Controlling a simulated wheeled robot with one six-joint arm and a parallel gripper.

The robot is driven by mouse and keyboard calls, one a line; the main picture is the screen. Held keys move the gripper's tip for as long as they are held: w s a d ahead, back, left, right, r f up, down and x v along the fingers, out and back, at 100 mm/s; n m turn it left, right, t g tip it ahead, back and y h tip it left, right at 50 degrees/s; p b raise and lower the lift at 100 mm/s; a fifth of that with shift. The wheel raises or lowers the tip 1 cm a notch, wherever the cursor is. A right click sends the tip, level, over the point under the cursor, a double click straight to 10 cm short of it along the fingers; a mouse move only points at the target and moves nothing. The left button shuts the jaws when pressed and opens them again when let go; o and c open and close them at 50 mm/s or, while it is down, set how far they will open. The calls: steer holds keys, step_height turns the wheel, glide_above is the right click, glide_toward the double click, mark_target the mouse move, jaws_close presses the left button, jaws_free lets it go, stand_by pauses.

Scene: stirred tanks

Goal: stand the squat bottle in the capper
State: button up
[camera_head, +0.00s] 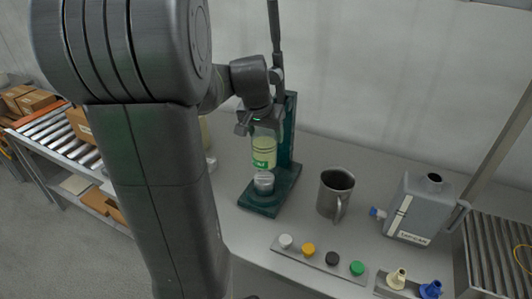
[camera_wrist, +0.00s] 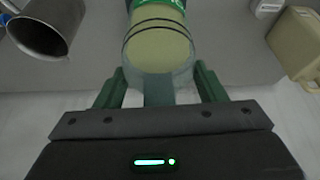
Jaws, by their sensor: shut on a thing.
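The squat bottle (camera_head: 264,152) is clear, with pale yellow-green contents and a green label. My gripper (camera_head: 260,118) is shut on its upper part and holds it about upright. The capper (camera_head: 283,186) is a dark green stand with a rear column and a lever above. The bottle is in front of the column, over the round silver seat (camera_head: 263,182) on the base. A small gap seems to show between bottle and seat, but contact is hard to judge. In the wrist view, the bottle (camera_wrist: 158,50) is between my gripper's fingers (camera_wrist: 160,78); the seat is hidden.
A metal mug (camera_head: 335,194) stands right of the capper; it also shows in the wrist view (camera_wrist: 42,28). A grey jug (camera_head: 418,208) stands farther right. A strip of coloured caps (camera_head: 320,262) lies in front. A roller conveyor (camera_head: 60,135) with boxes is at left.

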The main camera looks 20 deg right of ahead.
mark_target(265, 147)
steer(key=shift+f, duration=2.6)
steer(key=shift+f, duration=0.15)
steer(key=o, duration=1.5)
steer(key=shift+r, duration=0.25)
steer(key=v, duration=1.1)
steer(key=shift+s+a+r, duration=0.15)
steer(key=shift+r, duration=0.15)
